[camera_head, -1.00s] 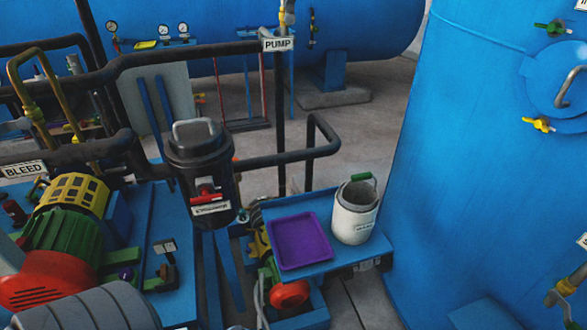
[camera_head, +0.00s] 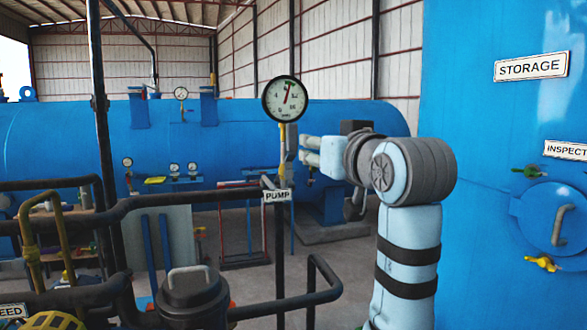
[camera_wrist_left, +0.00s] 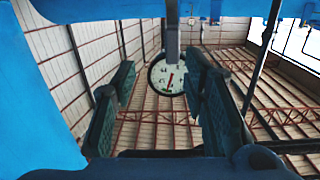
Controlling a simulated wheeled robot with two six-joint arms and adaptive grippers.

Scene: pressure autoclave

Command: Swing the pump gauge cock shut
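The round white pump gauge (camera_head: 285,99) stands on top of a thin upright pipe above the PUMP sign (camera_head: 277,196). Below its dial is the gauge cock, with a yellow part (camera_head: 282,137) and a grey upright lever (camera_head: 291,140). My left gripper (camera_head: 304,150) points left, close beside the lever on its right. In the left wrist view the gripper (camera_wrist_left: 168,103) is open, its two dark pads apart. A grey bar (camera_wrist_left: 172,42), seemingly the lever, shows between the pads, with the gauge dial (camera_wrist_left: 168,75) behind it. Contact cannot be told. My right gripper is not in view.
A blue storage tank (camera_head: 480,120) with an inspection hatch (camera_head: 553,217) stands at the right. A long blue vessel (camera_head: 230,140) lies behind the gauge. Black pipes (camera_head: 190,198) run below and left of the gauge. A black-lidded canister (camera_head: 193,295) sits at the bottom.

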